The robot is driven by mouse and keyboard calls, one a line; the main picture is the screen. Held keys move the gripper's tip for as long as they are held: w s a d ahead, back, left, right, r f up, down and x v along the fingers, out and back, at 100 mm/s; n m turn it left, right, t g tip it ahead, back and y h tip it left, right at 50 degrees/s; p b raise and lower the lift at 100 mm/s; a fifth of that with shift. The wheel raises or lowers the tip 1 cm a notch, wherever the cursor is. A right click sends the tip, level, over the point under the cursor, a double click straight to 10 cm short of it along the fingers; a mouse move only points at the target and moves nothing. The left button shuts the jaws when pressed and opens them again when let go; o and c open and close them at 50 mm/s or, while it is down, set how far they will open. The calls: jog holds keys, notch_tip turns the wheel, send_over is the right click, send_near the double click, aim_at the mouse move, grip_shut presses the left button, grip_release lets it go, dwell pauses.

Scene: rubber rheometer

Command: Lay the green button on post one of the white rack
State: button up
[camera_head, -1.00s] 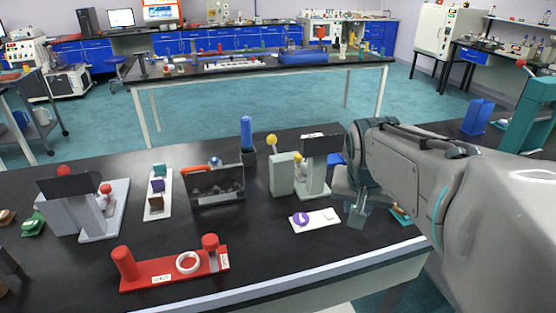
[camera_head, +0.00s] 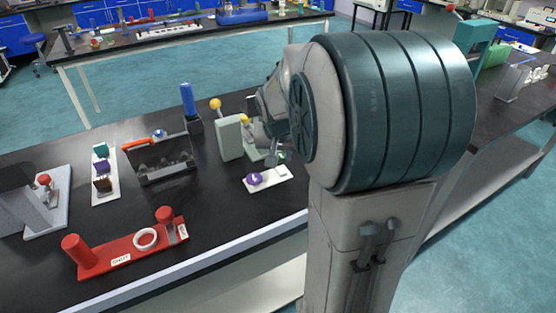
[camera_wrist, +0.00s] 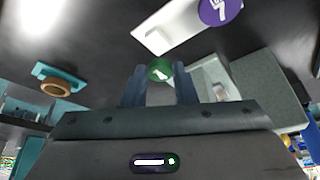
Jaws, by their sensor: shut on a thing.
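My gripper (camera_wrist: 160,82) is shut on the green button (camera_wrist: 159,70), which sits between the fingertips and bears a white mark. The white rack (camera_wrist: 182,22) lies just beyond the fingertips in the wrist view, apart from the button in that picture. In the head view, the gripper (camera_head: 283,157) is small and partly hidden by my arm, by the right end of the rack (camera_head: 271,180).
A grey-white device with a yellow knob (camera_head: 231,138) stands behind the rack. A dark bin (camera_head: 165,162), a red stand (camera_head: 120,258) with a white ring, and a white strip of coloured blocks (camera_head: 107,195) stand left.

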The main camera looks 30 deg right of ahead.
aim_at(281, 169)
jog(key=shift+f, duration=1.65)
jog(key=shift+f, duration=0.2)
jog(key=o, duration=0.9)
jog(key=shift+o, duration=0.2)
